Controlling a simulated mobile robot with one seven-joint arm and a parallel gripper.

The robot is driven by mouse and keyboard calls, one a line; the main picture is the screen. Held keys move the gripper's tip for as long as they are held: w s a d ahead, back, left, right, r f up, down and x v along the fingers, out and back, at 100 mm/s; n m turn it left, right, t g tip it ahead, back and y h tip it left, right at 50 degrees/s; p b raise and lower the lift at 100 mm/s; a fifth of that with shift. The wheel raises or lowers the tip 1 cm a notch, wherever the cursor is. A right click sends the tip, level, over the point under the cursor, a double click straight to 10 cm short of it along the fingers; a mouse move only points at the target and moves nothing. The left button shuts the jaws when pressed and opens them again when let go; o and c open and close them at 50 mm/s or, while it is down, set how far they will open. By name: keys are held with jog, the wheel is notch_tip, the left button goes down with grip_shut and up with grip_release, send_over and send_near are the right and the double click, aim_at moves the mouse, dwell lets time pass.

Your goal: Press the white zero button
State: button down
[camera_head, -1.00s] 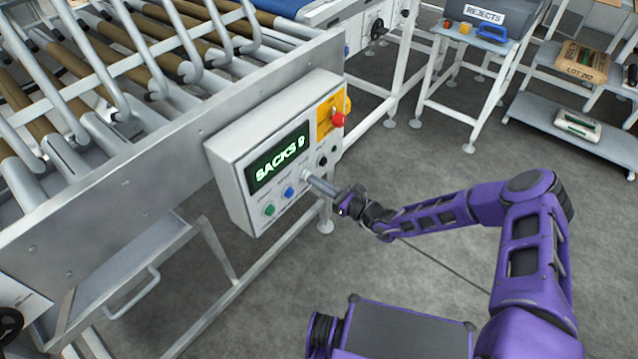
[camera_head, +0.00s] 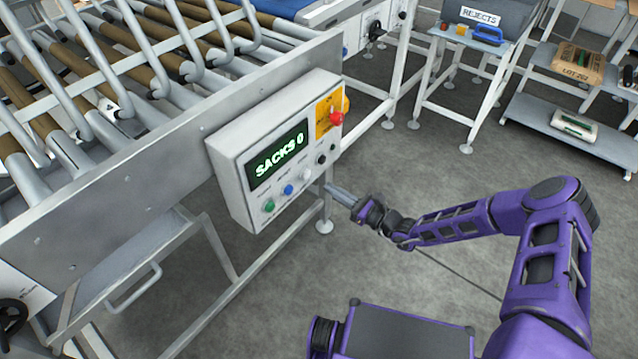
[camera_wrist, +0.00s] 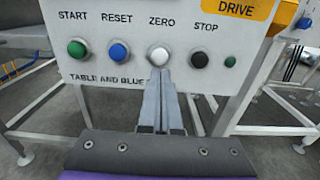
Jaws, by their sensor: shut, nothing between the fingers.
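The white zero button (camera_wrist: 158,56) sits on the light grey control panel under the label ZERO, between the blue reset button (camera_wrist: 118,52) and the black stop button (camera_wrist: 199,60). It also shows in the head view (camera_head: 306,174). The panel's display (camera_head: 279,154) reads "SACKS 0".
A green start button (camera_wrist: 77,49) and a small green light (camera_wrist: 230,62) flank the row. A red emergency knob (camera_head: 337,118) stands out on the yellow plate above. The roller conveyor frame (camera_head: 120,215) is behind the panel. Open floor lies to the right.

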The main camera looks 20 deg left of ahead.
jog(key=v, duration=0.6)
jog(key=shift+d, duration=0.25)
jog(key=shift+f, duration=0.1)
dwell(0.4)
